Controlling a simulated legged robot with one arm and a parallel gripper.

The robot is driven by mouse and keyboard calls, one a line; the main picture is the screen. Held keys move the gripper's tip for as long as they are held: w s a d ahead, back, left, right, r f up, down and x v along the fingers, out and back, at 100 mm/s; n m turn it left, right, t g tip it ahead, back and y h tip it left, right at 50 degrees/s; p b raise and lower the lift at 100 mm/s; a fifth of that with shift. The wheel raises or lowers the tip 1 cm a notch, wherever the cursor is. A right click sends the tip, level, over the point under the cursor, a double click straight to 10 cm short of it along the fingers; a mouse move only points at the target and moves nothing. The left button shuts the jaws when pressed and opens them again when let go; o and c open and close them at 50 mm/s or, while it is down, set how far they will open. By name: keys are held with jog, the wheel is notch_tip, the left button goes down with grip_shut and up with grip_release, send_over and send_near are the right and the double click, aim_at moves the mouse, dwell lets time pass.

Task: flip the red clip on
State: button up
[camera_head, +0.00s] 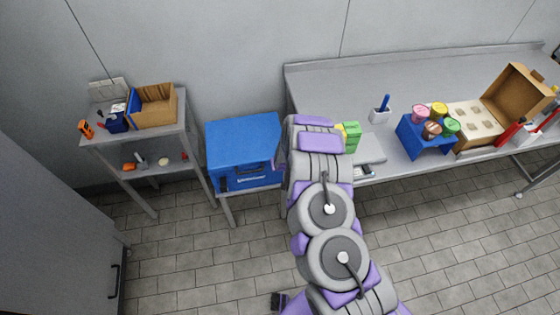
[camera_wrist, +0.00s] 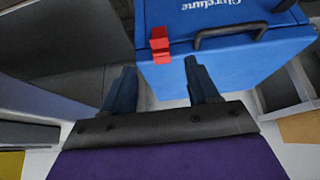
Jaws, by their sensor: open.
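A blue cooler box (camera_head: 242,138) stands on a low stand between the shelf and the long table. In the wrist view the cooler (camera_wrist: 230,50) fills the upper middle, with white lettering and a dark handle (camera_wrist: 230,33). The red clip (camera_wrist: 160,45) sits at the left part of the cooler's edge, left of the handle. My gripper (camera_wrist: 159,66) is open and empty. Its two dark fingers are spread, and the clip appears between and just beyond their tips. I cannot make out the clip in the head view, where my arm covers the cooler's right side.
A grey shelf (camera_head: 134,140) with a cardboard box (camera_head: 155,108) and small items stands left of the cooler. A long grey table (camera_head: 330,85) on the right holds coloured tubs on a blue stand (camera_head: 420,140), an open carton and other items. The tiled floor in front is clear.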

jog(key=v, duration=0.3)
jog(key=shift+p, duration=0.4)
jog(key=shift+w, duration=0.1)
